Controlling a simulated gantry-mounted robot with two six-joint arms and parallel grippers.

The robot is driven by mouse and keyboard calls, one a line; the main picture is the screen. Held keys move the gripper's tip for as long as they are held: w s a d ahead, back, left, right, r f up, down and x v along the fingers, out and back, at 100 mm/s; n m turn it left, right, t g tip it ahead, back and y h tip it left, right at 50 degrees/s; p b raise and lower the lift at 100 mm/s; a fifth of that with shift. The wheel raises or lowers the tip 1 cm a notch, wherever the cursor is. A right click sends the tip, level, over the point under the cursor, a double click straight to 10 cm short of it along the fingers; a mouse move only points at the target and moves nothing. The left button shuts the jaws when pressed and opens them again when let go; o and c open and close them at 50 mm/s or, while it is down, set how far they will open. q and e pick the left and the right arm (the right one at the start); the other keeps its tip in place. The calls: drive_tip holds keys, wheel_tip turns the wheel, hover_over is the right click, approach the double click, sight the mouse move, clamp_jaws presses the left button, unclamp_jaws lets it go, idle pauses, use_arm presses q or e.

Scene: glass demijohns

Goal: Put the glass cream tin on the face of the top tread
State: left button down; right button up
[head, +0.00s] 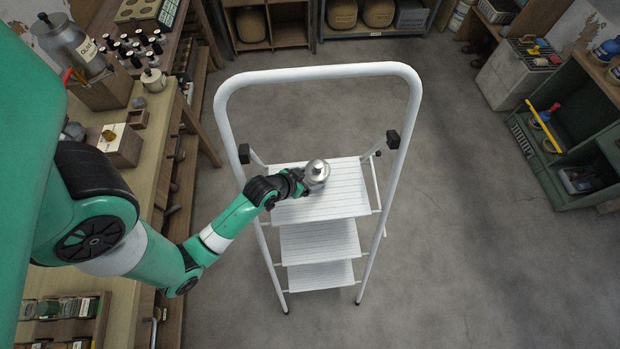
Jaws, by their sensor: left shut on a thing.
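A small silvery tin with a knob on its lid (317,172), which I take for the glass cream tin, is over the top tread (343,197) of a white step ladder. My left gripper (305,181) is shut on the tin from its left side. From this steep view I cannot tell whether the tin's base touches the tread. The tread is white, ribbed and otherwise bare. My right gripper is not in view.
The ladder's tall white hoop rail (318,70) rises around the top tread. Lower treads (320,243) sit toward the front. A cluttered wooden bench (150,180) stands at the left, a green cabinet (575,120) at the right. The grey floor right of the ladder is clear.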

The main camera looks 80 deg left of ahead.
sight(310, 182)
use_arm(q)
drive_tip(key=shift+w+a+f+b, duration=0.1)
drive_tip(key=shift+f+b, duration=0.1)
drive_tip(key=shift+f, duration=0.65)
drive_tip(key=shift+w+f+b, duration=0.1)
drive_tip(key=shift+f+b, duration=0.05)
drive_tip(key=shift+f, duration=0.7)
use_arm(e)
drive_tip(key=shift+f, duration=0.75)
use_arm(q)
drive_tip(key=shift+f, duration=0.1)
drive_tip(key=shift+f, duration=0.15)
unclamp_jaws()
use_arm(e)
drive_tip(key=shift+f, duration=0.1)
